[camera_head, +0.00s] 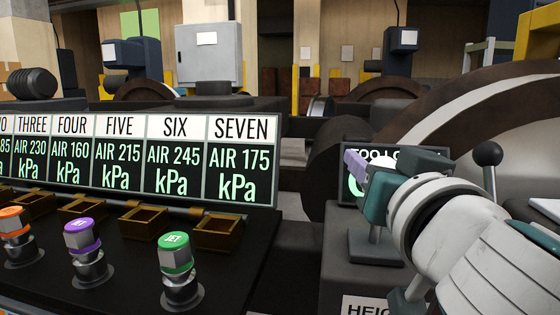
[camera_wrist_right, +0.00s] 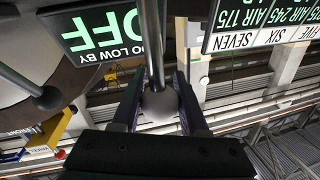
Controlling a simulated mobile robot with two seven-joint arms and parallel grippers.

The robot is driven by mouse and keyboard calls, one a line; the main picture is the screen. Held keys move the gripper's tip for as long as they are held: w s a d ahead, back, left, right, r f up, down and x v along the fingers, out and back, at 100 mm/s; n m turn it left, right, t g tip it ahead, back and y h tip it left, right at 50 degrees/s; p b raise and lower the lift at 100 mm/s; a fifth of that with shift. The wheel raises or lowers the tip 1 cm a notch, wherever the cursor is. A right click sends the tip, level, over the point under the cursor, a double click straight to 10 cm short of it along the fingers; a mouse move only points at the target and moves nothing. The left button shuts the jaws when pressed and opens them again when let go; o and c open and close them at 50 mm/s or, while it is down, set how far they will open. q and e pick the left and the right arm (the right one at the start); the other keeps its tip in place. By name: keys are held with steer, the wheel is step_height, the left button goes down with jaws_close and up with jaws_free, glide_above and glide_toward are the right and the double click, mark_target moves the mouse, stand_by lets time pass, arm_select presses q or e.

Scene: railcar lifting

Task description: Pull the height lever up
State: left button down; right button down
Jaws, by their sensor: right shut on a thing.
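The height lever has a pale ball knob (camera_wrist_right: 161,106) on a thin metal rod (camera_wrist_right: 153,45). In the head view its white knob (camera_head: 384,163) shows partly behind my right gripper (camera_head: 369,168), and its base (camera_head: 375,248) stands on a grey console. A partly hidden label (camera_head: 368,305) below begins "HEI". My right gripper has its two purple fingers on either side of the knob and is shut on it. Behind it, a dark display (camera_head: 350,188) is mostly covered by the gripper; the wrist view shows it upside down (camera_wrist_right: 108,30), with green letters reading "OFF". My left gripper is out of view.
A second lever with a black ball (camera_head: 487,153) stands right of my right wrist. A pressure board (camera_head: 137,158) with several kPa columns, open brass boxes and coloured knobs, including a green one (camera_head: 175,252), fills the left. A large dark wheel (camera_head: 440,115) is behind.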

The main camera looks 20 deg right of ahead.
steer(key=c, duration=0.7)
jaws_free()
steer(key=shift+r, duration=0.35)
steer(key=shift+o, duration=1.3)
steer(key=shift+f, duration=0.1)
steer(key=shift+s, duration=0.15)
steer(key=v, duration=0.9)
steer(key=shift+s+a+b, duration=0.25)
steer(key=shift+s+b, duration=0.05)
steer(key=shift+b, duration=0.1)
